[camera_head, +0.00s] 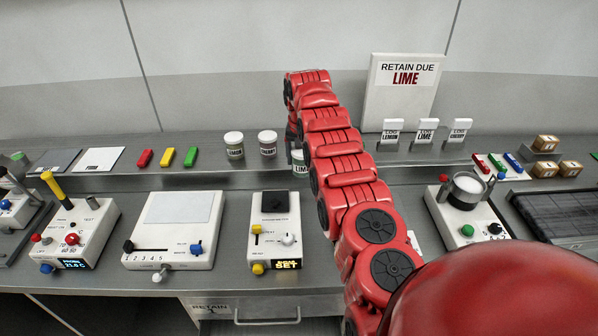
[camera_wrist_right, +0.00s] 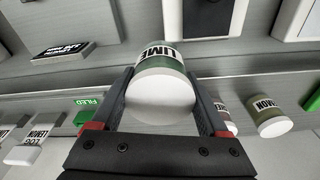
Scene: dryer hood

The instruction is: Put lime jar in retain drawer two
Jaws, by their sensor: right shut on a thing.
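My left gripper is out of view.
Two other jars (camera_head: 234,145) (camera_head: 268,143) stand on the shelf to the left. A RETAIN DUE LIME sign (camera_head: 405,75) stands behind small label cards (camera_head: 426,130). A dosing-type device (camera_head: 274,232) and a flat-topped device (camera_head: 174,230) occupy the counter above the drawer.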

